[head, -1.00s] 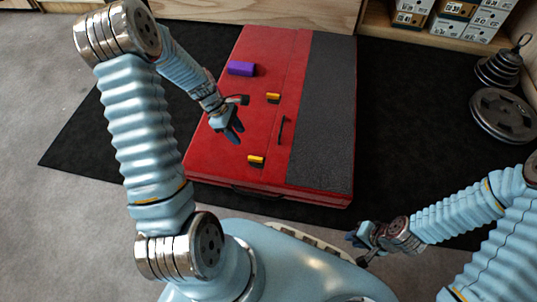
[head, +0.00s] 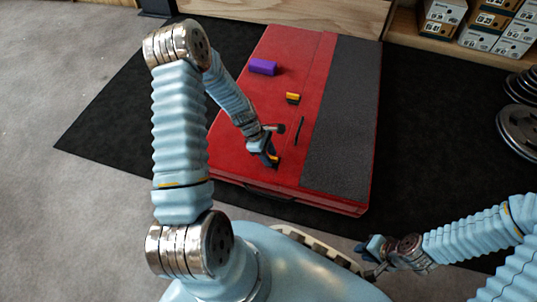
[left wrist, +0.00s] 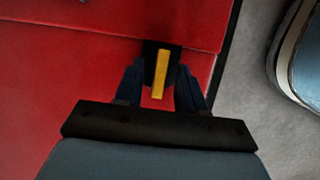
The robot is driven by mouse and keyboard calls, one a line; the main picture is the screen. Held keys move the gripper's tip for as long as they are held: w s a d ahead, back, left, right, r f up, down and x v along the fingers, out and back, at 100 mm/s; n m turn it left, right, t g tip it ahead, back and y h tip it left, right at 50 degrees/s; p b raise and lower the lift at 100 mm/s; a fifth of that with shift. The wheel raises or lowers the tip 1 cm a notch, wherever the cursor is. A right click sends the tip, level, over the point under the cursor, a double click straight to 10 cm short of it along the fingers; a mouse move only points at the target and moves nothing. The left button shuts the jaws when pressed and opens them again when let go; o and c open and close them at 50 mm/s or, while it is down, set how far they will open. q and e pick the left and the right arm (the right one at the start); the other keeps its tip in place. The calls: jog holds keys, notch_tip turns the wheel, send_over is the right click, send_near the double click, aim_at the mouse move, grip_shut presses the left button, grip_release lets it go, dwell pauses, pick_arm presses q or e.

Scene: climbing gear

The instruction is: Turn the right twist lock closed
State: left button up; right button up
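Two twist locks with yellow bars on black bases sit on the red surface: a far one (head: 293,98) and a near one (head: 274,161). My left gripper (head: 269,156) is over the near one and partly hides it in the head view. In the left wrist view, the near lock (left wrist: 160,74) lies between the tips of my left gripper (left wrist: 161,82). Its fingers are open, with a gap on each side of the yellow bar. The bar points across the seam line. My right gripper (head: 368,258) is low at the right, away from the locks; its opening is unclear.
The locks are on a red pad (head: 245,130) with a dark grey strip (head: 343,120). Weight plates (head: 520,125) and boxes (head: 490,25) stand at the right.

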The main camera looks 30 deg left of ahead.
pick_arm(q)
grip_shut()
